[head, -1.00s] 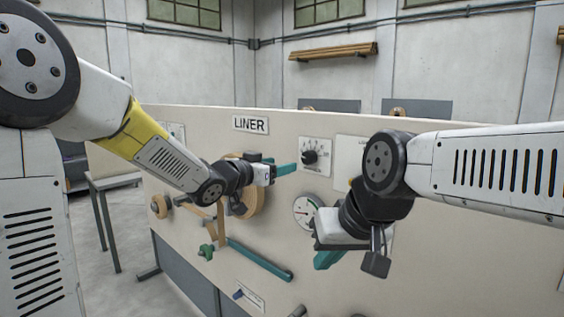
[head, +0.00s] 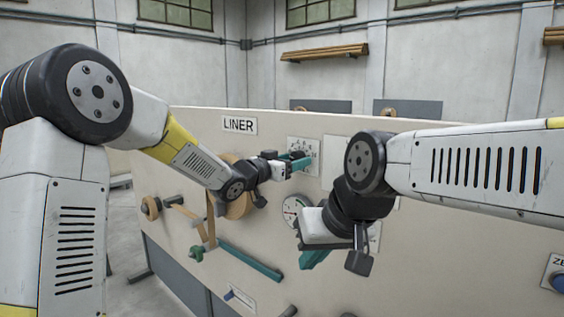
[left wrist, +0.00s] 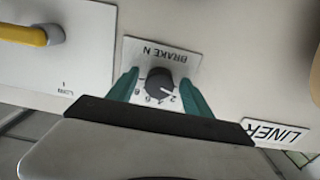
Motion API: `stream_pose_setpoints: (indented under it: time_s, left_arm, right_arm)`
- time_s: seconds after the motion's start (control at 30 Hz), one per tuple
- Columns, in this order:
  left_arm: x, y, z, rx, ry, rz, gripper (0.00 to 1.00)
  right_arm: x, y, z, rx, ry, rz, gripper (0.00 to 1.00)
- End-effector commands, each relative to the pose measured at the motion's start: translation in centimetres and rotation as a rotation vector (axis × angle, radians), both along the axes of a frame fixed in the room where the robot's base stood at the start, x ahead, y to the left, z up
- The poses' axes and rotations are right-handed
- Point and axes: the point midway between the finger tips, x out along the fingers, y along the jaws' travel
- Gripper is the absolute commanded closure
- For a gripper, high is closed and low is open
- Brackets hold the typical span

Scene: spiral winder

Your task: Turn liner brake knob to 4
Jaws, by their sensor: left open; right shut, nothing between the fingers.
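The brake knob (left wrist: 159,80) is a dark round knob on a white plate marked BRAKE N (left wrist: 158,52), which appears upside down in the left wrist view. Its white mark seems to point toward the 2, though it is small. In the head view the numbered dial plate (head: 311,148) is partly covered by my gripper. My left gripper (left wrist: 160,92) is open, with one teal finger on each side of the knob; contact cannot be told. It also shows in the head view (head: 297,162). My right gripper (head: 312,260) is shut and empty, lower on the panel.
The LINER sign (head: 239,125) is left of the dial. A round gauge (head: 294,208) sits below it, partly behind my right gripper. A tan roll (head: 236,203) and teal bar (head: 250,261) stick out lower left. A yellow handle (left wrist: 30,35) shows in the left wrist view.

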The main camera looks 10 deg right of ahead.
Motion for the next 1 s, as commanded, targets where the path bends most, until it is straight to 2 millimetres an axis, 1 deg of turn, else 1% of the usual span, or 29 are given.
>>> stream_pose_setpoints:
  time_s: [0.07,0.1,0.27,0.3,0.37,0.4,0.73,1.0]
  left_arm:
    - [-0.01,0.03,-0.01,0.0,0.0,0.0,0.41]
    - [-0.01,0.03,0.0,0.0,0.0,0.0,0.45]
    - [-0.01,0.05,-0.01,0.0,0.0,0.0,0.77]
    - [-0.01,0.05,-0.01,0.0,0.0,0.0,0.84]
    - [-0.01,0.05,-0.01,0.001,0.001,0.0,0.96]
    - [-0.02,0.06,-0.01,0.001,0.001,0.0,1.0]
    - [0.0,0.09,-0.02,0.032,-0.039,0.0,1.0]
    - [0.06,0.15,-0.01,0.14,-0.178,0.001,1.0]
  right_arm:
    - [0.0,0.0,0.0,0.0,0.0,0.0,1.0]
    - [0.0,0.0,0.0,0.0,0.0,0.0,1.0]
    - [0.0,0.0,0.0,0.0,0.0,0.0,1.0]
    - [0.0,0.0,0.0,0.0,0.0,0.0,1.0]
    - [0.0,0.0,0.0,0.0,0.0,0.0,1.0]
    - [0.0,0.0,0.0,0.0,0.0,0.0,1.0]
    - [0.0,0.0,0.0,0.0,0.0,0.0,1.0]
    - [0.0,0.0,0.0,0.0,0.0,0.0,1.0]
